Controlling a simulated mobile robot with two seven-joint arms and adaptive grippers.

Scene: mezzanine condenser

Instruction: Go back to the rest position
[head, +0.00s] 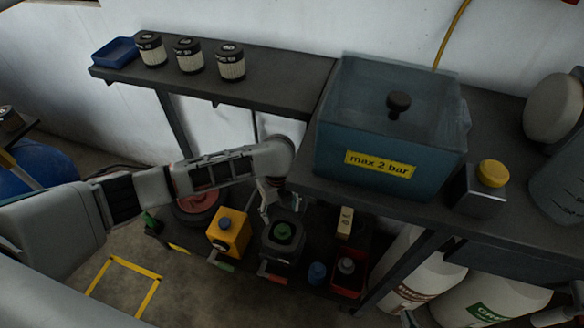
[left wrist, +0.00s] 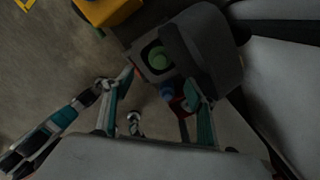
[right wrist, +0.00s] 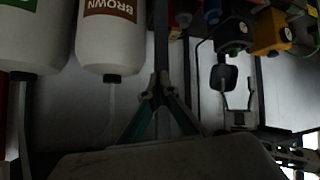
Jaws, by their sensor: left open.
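My left arm reaches in from the left in the head view, and its gripper (head: 266,205) hangs by the edge of the dark bench, over the low shelf. In the left wrist view the two teal-padded fingers of my left gripper (left wrist: 158,92) stand apart with nothing held between them. A grey box with a green knob (left wrist: 160,58) lies beyond them; it also shows in the head view (head: 283,234). My right gripper is outside the head view. In the right wrist view its fingers (right wrist: 160,97) meet at the tips, with no held object visible.
A blue tank labelled max 2 bar (head: 340,160) stands on the bench beside a yellow-topped box (head: 490,175). A yellow box (head: 229,232) and a red bin (head: 349,279) sit on the low shelf. White bottles (head: 425,270) stand below the bench. Filters (head: 188,55) line the upper shelf.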

